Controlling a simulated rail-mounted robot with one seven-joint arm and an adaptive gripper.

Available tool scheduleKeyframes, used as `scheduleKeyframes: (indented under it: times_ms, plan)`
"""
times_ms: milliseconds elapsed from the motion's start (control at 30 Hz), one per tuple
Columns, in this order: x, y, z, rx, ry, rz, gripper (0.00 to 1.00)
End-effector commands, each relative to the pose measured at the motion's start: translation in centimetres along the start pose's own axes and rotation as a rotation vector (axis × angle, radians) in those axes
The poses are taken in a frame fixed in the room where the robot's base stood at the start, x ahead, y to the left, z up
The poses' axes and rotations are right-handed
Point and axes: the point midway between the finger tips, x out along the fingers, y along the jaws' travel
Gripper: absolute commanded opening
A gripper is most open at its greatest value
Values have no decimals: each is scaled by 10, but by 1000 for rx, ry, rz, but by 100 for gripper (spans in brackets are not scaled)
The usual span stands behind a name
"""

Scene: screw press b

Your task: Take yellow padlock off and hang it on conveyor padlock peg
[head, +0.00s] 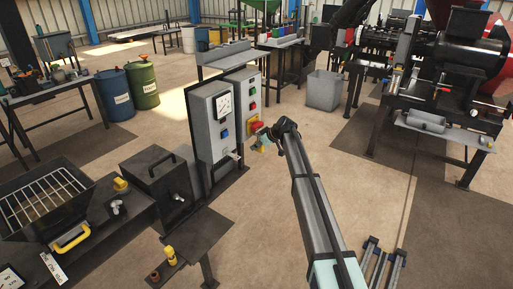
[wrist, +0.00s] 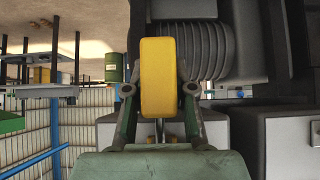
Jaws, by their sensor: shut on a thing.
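The yellow padlock (wrist: 160,75) fills the middle of the wrist view as a rounded yellow block. My gripper (wrist: 158,95) is shut on it, one finger on each side. In the head view my gripper (head: 270,133) is at the right side of the grey control cabinets, close to a red and yellow fitting (head: 256,127) on the nearer side of the right cabinet. I cannot tell from there whether the padlock touches anything; its shackle is not clearly visible. I cannot make out the conveyor padlock peg.
Two grey control cabinets (head: 212,125) stand beside my gripper. A dark finned motor (wrist: 205,45) and grey boxes (wrist: 290,140) lie beyond the padlock in the wrist view. A grey bin (head: 323,90) and black machinery (head: 440,80) stand to the right. Open floor lies between.

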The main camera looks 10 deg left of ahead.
Motion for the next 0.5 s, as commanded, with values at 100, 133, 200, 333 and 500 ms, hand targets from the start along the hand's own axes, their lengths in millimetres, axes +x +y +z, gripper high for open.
scheduleKeyframes:
  times_ms: [100,133,200,333,500]
  plan:
    - [-4,1,-5,0,3,2,0]
    - [-4,1,-5,0,2,2,0]
    - [-6,1,-7,0,2,2,0]
    - [-8,0,-8,0,1,1,0]
    - [-9,0,-8,0,1,1,0]
